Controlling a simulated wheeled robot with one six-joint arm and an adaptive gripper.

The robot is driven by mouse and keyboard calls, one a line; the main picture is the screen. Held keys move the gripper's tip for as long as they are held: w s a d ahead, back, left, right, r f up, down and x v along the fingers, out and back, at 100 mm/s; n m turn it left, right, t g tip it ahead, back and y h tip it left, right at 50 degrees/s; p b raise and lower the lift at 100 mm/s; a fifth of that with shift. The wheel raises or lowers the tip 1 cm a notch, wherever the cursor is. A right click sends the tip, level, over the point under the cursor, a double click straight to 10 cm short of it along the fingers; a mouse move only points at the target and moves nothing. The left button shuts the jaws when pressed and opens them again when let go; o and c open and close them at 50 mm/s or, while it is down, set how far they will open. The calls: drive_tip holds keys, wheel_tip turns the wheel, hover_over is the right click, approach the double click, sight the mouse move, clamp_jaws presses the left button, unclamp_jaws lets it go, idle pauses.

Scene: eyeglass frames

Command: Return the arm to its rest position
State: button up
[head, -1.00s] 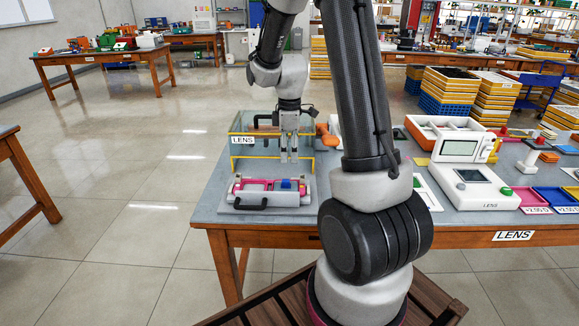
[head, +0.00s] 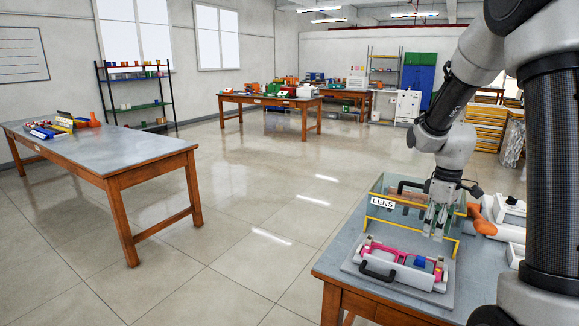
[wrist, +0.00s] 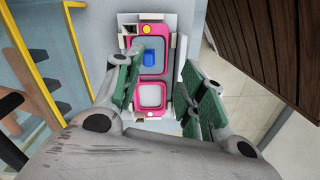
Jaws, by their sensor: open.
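My gripper (head: 435,221) is open and empty. In the head view it hangs from my arm above the right-hand table, close to the LENS rack. Its green-padded fingers also show in the wrist view (wrist: 160,98), apart from each other, with the fixture seen between and beyond them. The fixture (head: 365,262) is a light tray with a dark handle on the table's near corner. It holds a pink eyeglass frame (head: 376,247) with a blue piece (head: 419,262) on it. The pink frame and blue piece (wrist: 149,57) also show in the wrist view.
The LENS rack (head: 382,202) with yellow bars and clear panels stands just behind the fixture. An orange object (head: 482,221) and white devices (head: 509,212) stand to its right. Another table (head: 110,151) is at the left. Open floor (head: 235,200) lies between the tables.

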drive_tip(key=s+a+r+m+t, duration=0.2)
drive_tip(key=s+a+r+m, duration=0.1)
drive_tip(key=s+r, duration=0.5)
drive_tip(key=s+a+r+m+t, duration=0.3)
drive_tip(key=s+r+m, duration=0.2)
drive_tip(key=s, duration=0.8)
wheel_tip(320, 180, up, 4)
drive_tip(key=shift+s+f, duration=0.15)
drive_tip(key=shift+c, duration=0.6)
